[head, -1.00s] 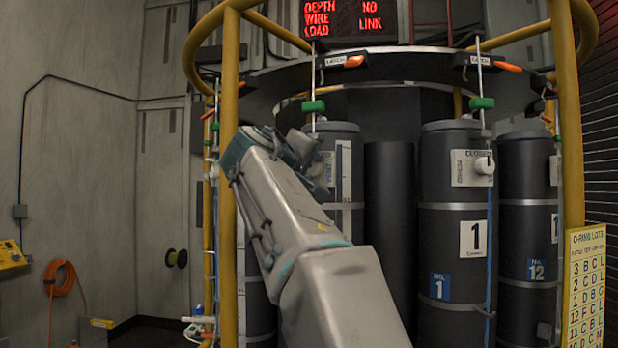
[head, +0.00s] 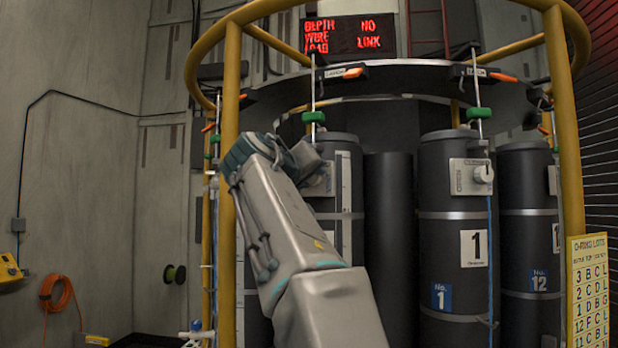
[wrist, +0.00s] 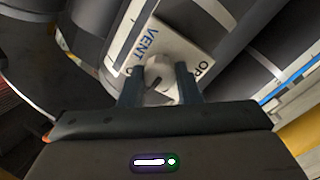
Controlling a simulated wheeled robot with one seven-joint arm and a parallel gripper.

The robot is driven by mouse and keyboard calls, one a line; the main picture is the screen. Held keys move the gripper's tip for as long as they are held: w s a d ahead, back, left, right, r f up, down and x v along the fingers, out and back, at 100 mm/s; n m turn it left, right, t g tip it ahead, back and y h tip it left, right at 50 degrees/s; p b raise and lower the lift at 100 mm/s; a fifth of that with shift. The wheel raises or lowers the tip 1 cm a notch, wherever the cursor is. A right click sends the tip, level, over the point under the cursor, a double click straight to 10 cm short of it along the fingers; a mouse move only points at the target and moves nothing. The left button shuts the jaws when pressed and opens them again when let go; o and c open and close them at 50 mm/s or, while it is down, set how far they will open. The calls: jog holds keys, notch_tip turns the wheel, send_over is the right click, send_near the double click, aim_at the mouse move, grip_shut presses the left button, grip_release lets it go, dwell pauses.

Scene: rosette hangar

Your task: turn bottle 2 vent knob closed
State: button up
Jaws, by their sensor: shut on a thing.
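The bottle (head: 343,150) behind my arm is a dark grey cylinder with a pale vent plate (head: 322,182); my arm hides its number. In the wrist view the plate (wrist: 196,35) reads VENT, with "OP" at its right edge; the lettering at the left is mostly covered. The round white vent knob (wrist: 163,71) sits between the two dark fingers of my gripper (wrist: 160,84), which is shut on it. A dark notch shows on the knob. In the head view my gripper (head: 308,160) is at the plate and the knob is hidden.
Bottle 1 (head: 450,210), with its own vent knob (head: 483,174), stands to the right, and bottle 12 (head: 525,220) beyond it. Yellow posts (head: 230,110) and a ring frame the rack. A yellow lot chart (head: 590,290) hangs at right. A hose coil (head: 60,293) is at left.

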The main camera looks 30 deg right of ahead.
jog(key=shift+f, duration=0.1)
jog(key=o, duration=1)
jog(key=shift+a, duration=0.1)
jog(key=b+v, duration=0.2)
jog(key=v, duration=1.1)
jog(key=shift+s+a+b, duration=0.25)
jog(key=shift+s+b, duration=0.05)
jog(key=shift+b, duration=0.1)
jog(key=shift+w, duration=0.1)
